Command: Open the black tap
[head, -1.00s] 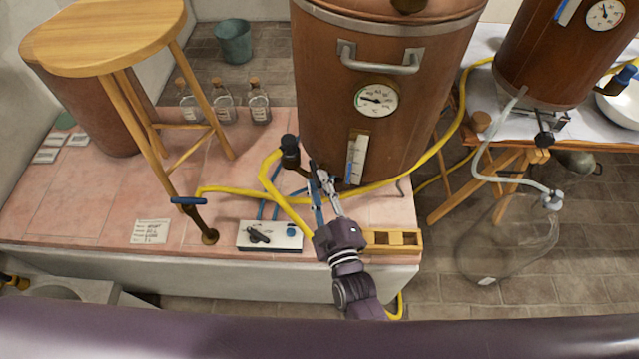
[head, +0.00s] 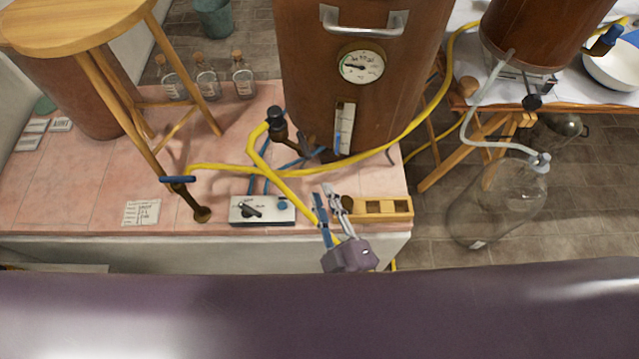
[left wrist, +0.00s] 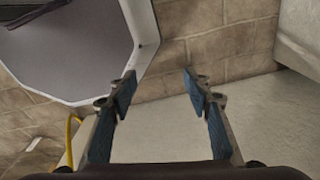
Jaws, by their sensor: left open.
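A black-handled tap (head: 276,118) sits at the lower left front of the large copper boiler (head: 400,120), above the pink tiled counter. The yellow hose passes close to it. My right gripper (head: 328,194) is in front of the boiler, lower and to the right of this tap, clear of it. Its fingers point up in the picture and hold nothing visible; their gap is unclear. My left gripper (left wrist: 160,85) shows only in the left wrist view, open and empty, with stone tiles behind it.
A control box (head: 262,210) and a wooden rack (head: 375,207) stand at the counter's front edge. A blue-handled tap (head: 178,180) is left. The yellow hose (head: 220,168) crosses the counter.

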